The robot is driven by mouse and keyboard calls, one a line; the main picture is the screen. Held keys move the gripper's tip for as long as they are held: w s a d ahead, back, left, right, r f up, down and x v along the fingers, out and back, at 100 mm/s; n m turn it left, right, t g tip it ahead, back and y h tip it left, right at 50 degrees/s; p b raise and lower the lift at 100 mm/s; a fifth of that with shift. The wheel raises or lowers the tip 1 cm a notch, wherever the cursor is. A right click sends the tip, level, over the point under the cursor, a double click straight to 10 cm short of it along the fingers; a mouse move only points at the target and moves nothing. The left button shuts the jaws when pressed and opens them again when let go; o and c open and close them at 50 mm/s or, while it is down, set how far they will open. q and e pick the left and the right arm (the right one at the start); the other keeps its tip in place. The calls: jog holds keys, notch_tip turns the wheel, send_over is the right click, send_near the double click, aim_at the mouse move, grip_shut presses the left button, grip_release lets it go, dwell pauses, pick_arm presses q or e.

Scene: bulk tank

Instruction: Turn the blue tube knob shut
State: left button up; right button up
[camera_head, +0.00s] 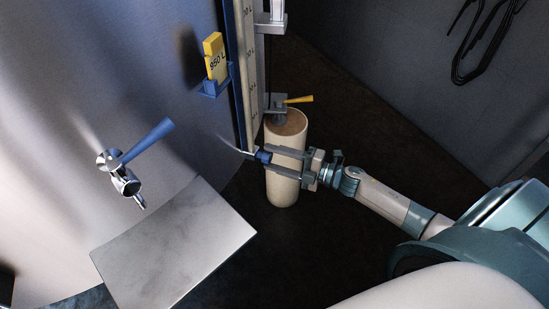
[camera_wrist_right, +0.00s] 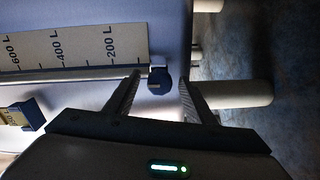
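The blue tube knob (camera_head: 263,156) sits low at the foot of the tank's scale strip in the head view. In the right wrist view the knob (camera_wrist_right: 160,80) shows between the two fingertips. My right gripper (camera_head: 272,161) reaches it from the right, with one finger above and one below. In the wrist view the gripper (camera_wrist_right: 160,76) is open, with a gap on each side of the knob. I cannot tell how deep the knob sits between the fingers. My left gripper is not in view.
A cream post (camera_head: 283,190) stands behind my right gripper, with a yellow-handled valve (camera_head: 297,100) above it. A blue-levered tap (camera_head: 147,141) is on the tank over a metal plate (camera_head: 175,243). A yellow 950 L marker (camera_head: 213,57) sits beside the scale strip (camera_head: 246,70). Dark floor lies to the right.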

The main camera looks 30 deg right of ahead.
jog(key=shift+s+d, duration=0.1)
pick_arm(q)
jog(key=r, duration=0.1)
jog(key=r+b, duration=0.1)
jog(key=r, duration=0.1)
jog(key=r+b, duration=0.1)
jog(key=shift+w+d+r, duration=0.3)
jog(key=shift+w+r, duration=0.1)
pick_arm(e)
jog(key=v, duration=1.7)
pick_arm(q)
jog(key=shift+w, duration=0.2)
